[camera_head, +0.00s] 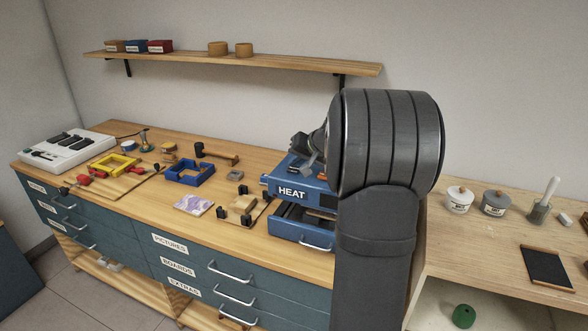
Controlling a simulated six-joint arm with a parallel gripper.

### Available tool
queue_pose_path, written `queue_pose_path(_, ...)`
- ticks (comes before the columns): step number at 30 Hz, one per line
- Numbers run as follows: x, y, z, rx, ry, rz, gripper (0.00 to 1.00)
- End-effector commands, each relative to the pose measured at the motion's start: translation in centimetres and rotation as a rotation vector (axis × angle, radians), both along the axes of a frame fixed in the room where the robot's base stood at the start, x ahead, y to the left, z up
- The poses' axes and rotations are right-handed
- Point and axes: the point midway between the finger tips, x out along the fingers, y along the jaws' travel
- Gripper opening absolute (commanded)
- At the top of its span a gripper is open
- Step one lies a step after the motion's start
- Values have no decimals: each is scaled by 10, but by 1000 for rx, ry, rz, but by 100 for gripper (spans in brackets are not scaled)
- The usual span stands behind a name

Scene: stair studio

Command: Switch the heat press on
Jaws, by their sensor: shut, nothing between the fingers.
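The blue heat press (291,191) stands at the right end of the workbench, with a HEAT label on its front. Its lower part has a handle at the front and dark space inside. My gripper (303,155) is just above the top of the press and is shut with nothing in it. I cannot tell whether it touches the press. My dark arm hides the right side of the press, and no switch on it can be made out.
A white box with dark switches (66,149) sits at the bench's far left. Yellow (113,164) and blue (189,174) frames and a mallet (217,153) lie between. A wall shelf (230,62) hangs above. Jars (459,200) stand on the right-hand table.

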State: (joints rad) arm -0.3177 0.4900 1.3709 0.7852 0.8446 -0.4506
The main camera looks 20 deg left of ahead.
Motion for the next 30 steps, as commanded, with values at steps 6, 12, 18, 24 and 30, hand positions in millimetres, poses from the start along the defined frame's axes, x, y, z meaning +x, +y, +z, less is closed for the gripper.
queue_pose_path(6,0,0,-3,0,1,-1,0)
queue_pose_path(12,0,0,-5,0,1,0,0)
queue_pose_path(18,0,0,-7,0,1,0,0)
queue_pose_path(24,0,0,-6,0,0,0,0)
queue_pose_path(30,0,0,1,0,-1,0,0)
